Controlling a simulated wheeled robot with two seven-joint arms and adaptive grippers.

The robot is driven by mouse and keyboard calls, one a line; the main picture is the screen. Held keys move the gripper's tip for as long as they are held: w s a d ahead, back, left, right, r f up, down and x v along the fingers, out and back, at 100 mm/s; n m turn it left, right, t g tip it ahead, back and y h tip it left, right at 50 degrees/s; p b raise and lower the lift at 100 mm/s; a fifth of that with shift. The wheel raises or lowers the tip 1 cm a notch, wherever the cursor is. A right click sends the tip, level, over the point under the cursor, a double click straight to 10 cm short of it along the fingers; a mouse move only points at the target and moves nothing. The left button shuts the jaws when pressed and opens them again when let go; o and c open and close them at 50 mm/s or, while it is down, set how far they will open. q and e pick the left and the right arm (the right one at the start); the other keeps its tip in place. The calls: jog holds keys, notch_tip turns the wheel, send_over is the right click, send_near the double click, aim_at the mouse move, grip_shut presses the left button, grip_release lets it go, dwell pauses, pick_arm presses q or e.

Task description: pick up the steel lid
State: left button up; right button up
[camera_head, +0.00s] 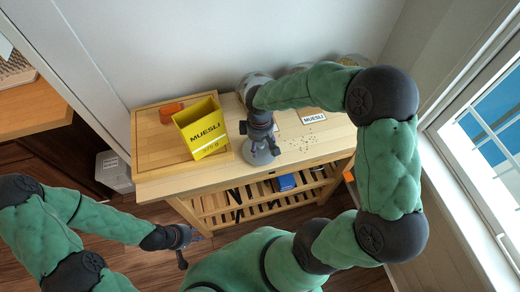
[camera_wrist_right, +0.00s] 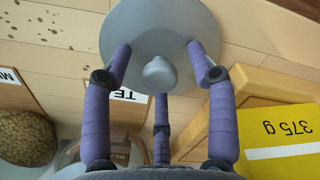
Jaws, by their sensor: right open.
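The steel lid (camera_head: 262,156) is a grey disc lying on the wooden table top. In the right wrist view the lid (camera_wrist_right: 128,27) shows its round knob (camera_wrist_right: 160,75) pointing toward the camera. My right gripper (camera_head: 268,143) is above the lid, fingers down. In the right wrist view its purple fingers (camera_wrist_right: 160,66) are spread around the knob, with visible gaps between fingers and knob. It holds nothing. My left gripper (camera_head: 188,250) is low in front of the table, away from the lid, with its fingers apart and empty.
Jars stand along the wall, partly hidden by my arm.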

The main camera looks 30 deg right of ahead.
grip_shut()
jog(key=shift+r, duration=0.15)
jog(key=shift+r, duration=0.65)
jog(key=s+a+r+p, duration=0.3)
jog(key=s+a+r, duration=0.6)
jog(key=s+r, duration=0.1)
jog(key=shift+s+r, duration=0.35)
jog(key=shift+r, duration=0.4)
